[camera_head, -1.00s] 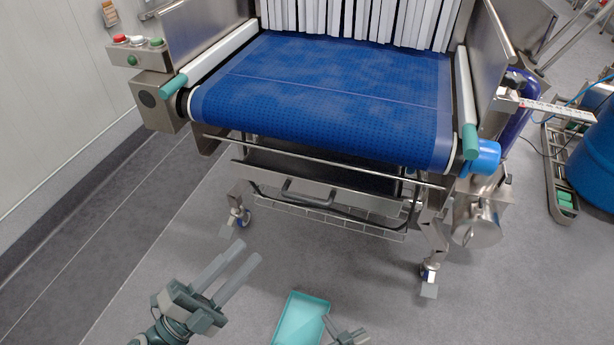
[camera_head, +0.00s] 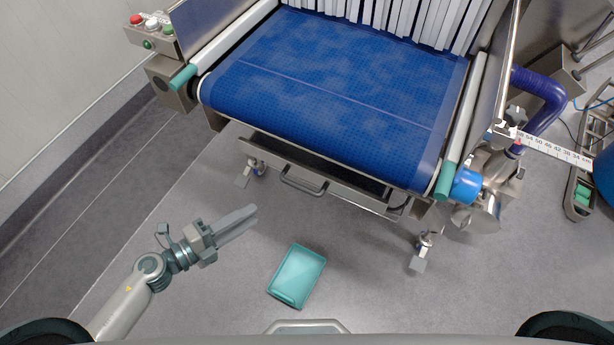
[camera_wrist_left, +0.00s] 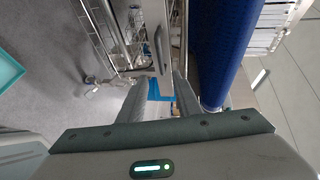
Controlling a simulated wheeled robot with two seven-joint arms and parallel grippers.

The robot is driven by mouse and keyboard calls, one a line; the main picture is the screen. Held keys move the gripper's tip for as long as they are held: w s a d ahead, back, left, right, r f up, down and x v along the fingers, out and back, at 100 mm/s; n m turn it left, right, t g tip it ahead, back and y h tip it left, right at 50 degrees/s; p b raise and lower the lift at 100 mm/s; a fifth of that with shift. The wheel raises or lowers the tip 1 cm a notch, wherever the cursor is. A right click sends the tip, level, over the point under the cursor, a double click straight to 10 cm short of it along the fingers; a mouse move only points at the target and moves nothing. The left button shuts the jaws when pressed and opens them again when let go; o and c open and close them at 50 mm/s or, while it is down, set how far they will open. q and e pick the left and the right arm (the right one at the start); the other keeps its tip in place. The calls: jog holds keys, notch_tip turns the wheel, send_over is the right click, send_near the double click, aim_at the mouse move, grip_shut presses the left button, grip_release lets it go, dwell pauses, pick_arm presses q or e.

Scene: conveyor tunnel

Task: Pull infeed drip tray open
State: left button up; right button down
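The infeed drip tray (camera_head: 335,177) is a steel drawer-like tray under the front of the blue conveyor belt. Its bar handle (camera_head: 303,185) sticks out from the front panel, and a dark strip shows behind that panel. In the left wrist view the handle (camera_wrist_left: 158,48) stands ahead of the fingers, apart from them. My left gripper (camera_head: 256,214) is left of and in front of the handle, pointing right, with clear space between. In the left wrist view its two fingers (camera_wrist_left: 160,80) are spread with nothing held between them. My right gripper is out of view.
The blue conveyor belt (camera_head: 335,85) overhangs the tray. Wheeled legs (camera_head: 424,246) stand at either side. A teal tray (camera_head: 297,275) lies on the floor in front. A button box (camera_head: 150,25) is at the upper left. The grey floor between gripper and handle is clear.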

pick_arm(q)
jog(key=shift+s, duration=0.1)
jog(key=shift+d, duration=0.1)
jog(key=p, duration=0.4)
send_near(300, 186)
jog(key=x, duration=0.6)
jog(key=f+x, duration=0.1)
jog(key=x, duration=0.3)
jog(key=shift+r, duration=0.1)
grip_shut()
